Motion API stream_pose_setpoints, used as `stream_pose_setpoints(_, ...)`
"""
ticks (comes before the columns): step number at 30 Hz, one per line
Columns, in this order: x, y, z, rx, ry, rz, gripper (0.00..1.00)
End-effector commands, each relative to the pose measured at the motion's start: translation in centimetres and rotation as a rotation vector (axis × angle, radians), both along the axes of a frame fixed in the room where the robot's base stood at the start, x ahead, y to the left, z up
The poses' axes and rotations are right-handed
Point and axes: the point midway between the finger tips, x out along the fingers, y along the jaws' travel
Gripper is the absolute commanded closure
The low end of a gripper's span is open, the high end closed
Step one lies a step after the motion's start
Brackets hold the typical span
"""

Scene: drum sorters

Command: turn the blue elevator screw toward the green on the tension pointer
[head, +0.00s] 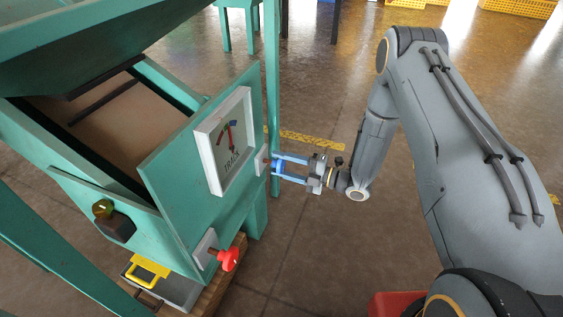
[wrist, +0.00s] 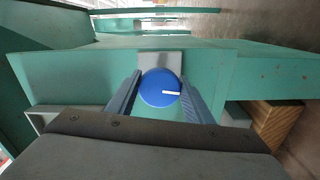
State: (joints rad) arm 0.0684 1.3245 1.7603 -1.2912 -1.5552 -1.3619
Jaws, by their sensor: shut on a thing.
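The blue elevator screw (wrist: 160,88) is a round knob with a white mark on its face, on a grey plate of the green machine. In the wrist view its white mark points right. My gripper (wrist: 160,95) is shut on it, one finger on each side. In the head view my gripper (head: 282,168) reaches the knob from the right, and only a little blue (head: 278,167) shows between the fingers. The tension pointer (head: 230,137) is a red needle on a white dial (head: 225,145) with coloured segments along its top. The needle stands nearly upright; the segment at its tip is too small to tell.
A red knob (head: 228,259) sticks out lower on the same machine. A yellow handle (head: 148,269) is at its foot. A green post (head: 272,90) stands just behind my gripper.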

Motion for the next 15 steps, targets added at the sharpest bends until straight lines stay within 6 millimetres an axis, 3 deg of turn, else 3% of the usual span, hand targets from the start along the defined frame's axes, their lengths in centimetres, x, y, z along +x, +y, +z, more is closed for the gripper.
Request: stream_pose_setpoints(15, -0.05, 0.00, 0.00, -0.053, -0.143, 0.000, 0.76)
